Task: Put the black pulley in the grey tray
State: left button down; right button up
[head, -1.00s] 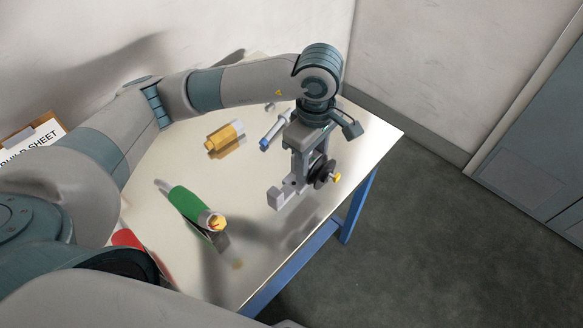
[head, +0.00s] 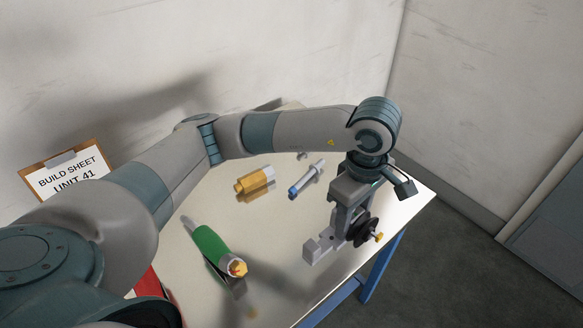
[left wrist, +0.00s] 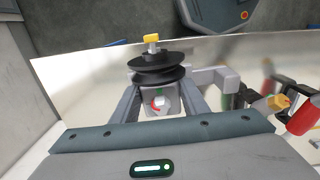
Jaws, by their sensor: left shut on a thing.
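The black pulley (head: 364,232) has a yellow knob on its outer side and is fixed to a pale grey bracket (head: 318,248). My left gripper (head: 346,232) is shut on this pulley piece and holds it over the right front part of the table. In the left wrist view the pulley (left wrist: 158,68) sits just beyond the fingertips, and a grey block with a red mark (left wrist: 162,101) shows between the fingers. I cannot make out a grey tray in either view. My right gripper is not in view.
A red thing (head: 147,284) shows at the lower left. A clipboard (head: 70,172) is by the wall. The table's middle is clear.

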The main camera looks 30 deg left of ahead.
pick_arm(q)
jog(key=shift+a, duration=0.15)
jog(key=a+m, duration=0.1)
jog(key=m, duration=0.2)
jog(key=a+m, duration=0.1)
jog(key=shift+s+a+r, duration=0.15)
jog(key=shift+s+a, duration=0.1)
jog(key=shift+a, duration=0.1)
jog(key=s+a+m, duration=0.2)
jog(key=a+m, duration=0.3)
jog(key=m, duration=0.5)
jog(key=shift+a+r+m, duration=0.3)
jog(key=shift+a, duration=0.1)
jog(key=shift+a, duration=0.15)
